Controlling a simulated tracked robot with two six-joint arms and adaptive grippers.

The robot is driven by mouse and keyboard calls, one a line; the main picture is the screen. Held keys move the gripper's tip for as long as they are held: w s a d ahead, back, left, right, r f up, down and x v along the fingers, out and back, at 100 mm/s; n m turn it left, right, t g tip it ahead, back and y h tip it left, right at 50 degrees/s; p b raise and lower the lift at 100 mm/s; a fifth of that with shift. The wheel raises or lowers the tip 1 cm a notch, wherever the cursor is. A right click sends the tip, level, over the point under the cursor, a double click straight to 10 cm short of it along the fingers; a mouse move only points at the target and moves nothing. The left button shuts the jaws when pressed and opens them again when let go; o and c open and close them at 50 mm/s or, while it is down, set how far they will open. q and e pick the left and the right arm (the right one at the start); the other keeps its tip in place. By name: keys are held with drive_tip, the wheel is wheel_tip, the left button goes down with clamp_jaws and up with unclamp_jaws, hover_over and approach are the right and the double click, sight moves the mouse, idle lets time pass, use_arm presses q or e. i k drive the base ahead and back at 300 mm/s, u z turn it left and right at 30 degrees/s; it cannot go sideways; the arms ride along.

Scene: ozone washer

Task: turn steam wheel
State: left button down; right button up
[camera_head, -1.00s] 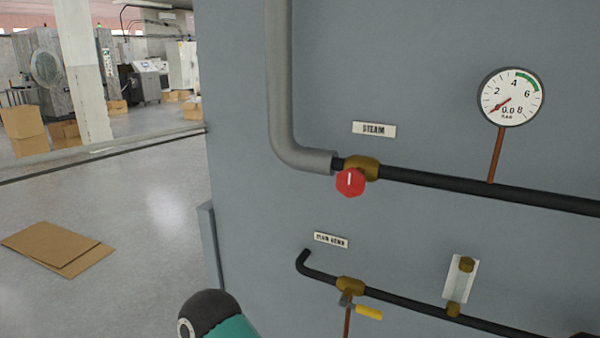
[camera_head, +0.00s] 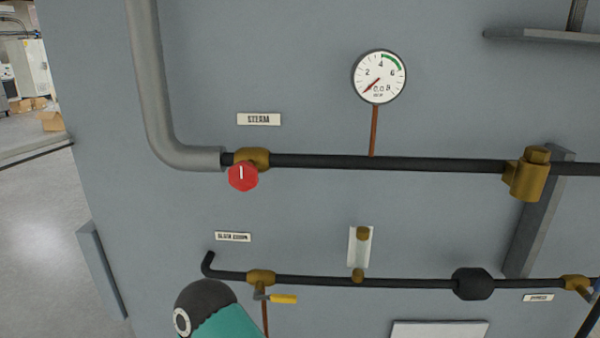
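The steam wheel (camera_head: 243,177) is a small red handwheel with a white mark that points up. It sits on a brass valve (camera_head: 252,157) in the upper black pipe, under a plate reading STEAM (camera_head: 258,119). The round gauge (camera_head: 379,77) to the right has a red needle resting low near 0 and a green band at its upper right. A black and teal part of my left arm (camera_head: 212,312) shows at the bottom, below the wheel and apart from it. Neither gripper's fingers show.
A lower black pipe (camera_head: 410,282) carries a yellow-handled valve (camera_head: 283,299), a sight glass (camera_head: 360,247) and a black fitting (camera_head: 473,284). A brass fitting (camera_head: 527,176) sits on the upper pipe at right. A thick grey pipe (camera_head: 150,90) comes down at left. Open floor (camera_head: 40,240) lies beyond the panel's left edge.

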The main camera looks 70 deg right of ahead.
sight(242, 175)
drive_tip(key=z, duration=1)
drive_tip(key=i, duration=0.55)
drive_tip(key=z, duration=0.1)
drive_tip(key=k, duration=0.55)
drive_tip(key=z, duration=0.1)
